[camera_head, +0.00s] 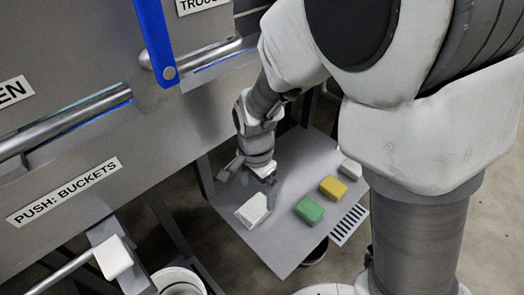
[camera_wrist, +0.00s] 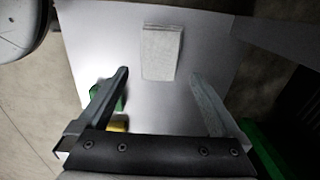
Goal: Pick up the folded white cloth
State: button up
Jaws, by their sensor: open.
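The folded white cloth (camera_head: 252,210) lies on a small grey table (camera_head: 277,252) in the head view, near the table's left edge. It also shows in the wrist view (camera_wrist: 161,53) as a pale layered block, ahead of the fingertips and between their lines. My gripper (camera_head: 259,178) is just behind the cloth in the head view. In the wrist view my gripper (camera_wrist: 160,74) has its two fingers wide apart with nothing between the tips. The cloth is not touched by either finger in the wrist view.
A green block (camera_head: 309,210), a yellow block (camera_head: 333,187) and a white block (camera_head: 350,169) stand in a row to the cloth's right. A large grey panel (camera_head: 130,140) with bar handles rises at the left. A white bucket (camera_head: 178,281) stands below it.

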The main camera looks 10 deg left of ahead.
aim_at(256, 205)
jog(key=shift+s+a+f+b, duration=0.1)
jog(key=shift+f+b, duration=0.65)
jog(key=shift+f, duration=0.8)
jog(key=shift+a+f+b, duration=0.1)
jog(key=shift+f+b, duration=0.65)
jog(key=shift+f, duration=0.75)
jog(key=shift+r, duration=0.1)
jog(key=shift+c, duration=0.3)
jog(key=c, duration=1.1)
notch_tip(256, 205, up, 10)
jog(key=p, duration=0.4)
